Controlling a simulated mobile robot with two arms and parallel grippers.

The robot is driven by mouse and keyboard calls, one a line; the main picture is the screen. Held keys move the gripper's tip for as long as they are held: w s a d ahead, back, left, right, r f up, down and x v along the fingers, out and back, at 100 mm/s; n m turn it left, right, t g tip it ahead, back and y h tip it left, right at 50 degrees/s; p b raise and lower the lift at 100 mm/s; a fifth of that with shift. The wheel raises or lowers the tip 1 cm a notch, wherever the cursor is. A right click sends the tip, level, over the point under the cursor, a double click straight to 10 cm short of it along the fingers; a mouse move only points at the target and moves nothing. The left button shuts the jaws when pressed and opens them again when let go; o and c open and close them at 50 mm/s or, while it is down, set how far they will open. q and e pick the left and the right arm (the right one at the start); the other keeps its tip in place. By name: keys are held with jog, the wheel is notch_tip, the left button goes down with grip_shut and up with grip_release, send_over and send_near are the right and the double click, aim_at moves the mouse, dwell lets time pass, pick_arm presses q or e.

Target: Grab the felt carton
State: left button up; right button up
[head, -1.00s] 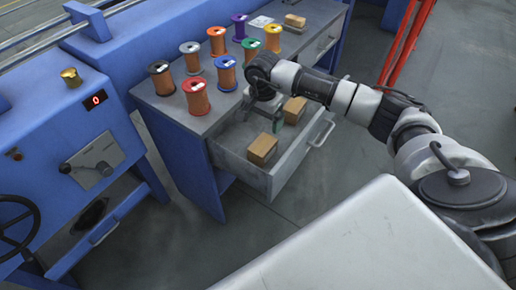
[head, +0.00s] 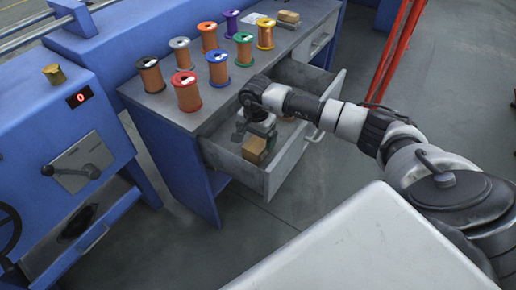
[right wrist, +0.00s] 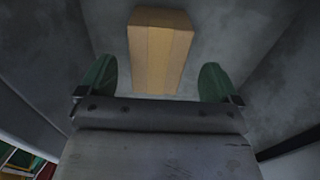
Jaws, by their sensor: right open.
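A small brown carton (head: 255,148) sits in the open grey drawer (head: 225,158), near its front left end. In the right wrist view a tan carton (right wrist: 160,48) with a lighter band lies ahead of my gripper, between the lines of the fingers. In the head view my right gripper (head: 251,136) points down into the drawer, just behind the carton. No readable label shows which carton holds felt. My left gripper is out of view.
Several wire spools, such as a red one (head: 187,92), stand on the bench top above the drawer. A carton (head: 289,17) lies at the bench's far end. A blue machine stands left.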

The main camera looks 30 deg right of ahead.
aim_at(258, 141)
jog(key=f, duration=0.3)
jog(key=f+b, duration=0.1)
jog(key=f, duration=0.1)
jog(key=shift+d+f, duration=0.1)
jog(key=shift+d, duration=0.2)
jog(key=shift+c, duration=0.4)
jog(key=c, duration=1)
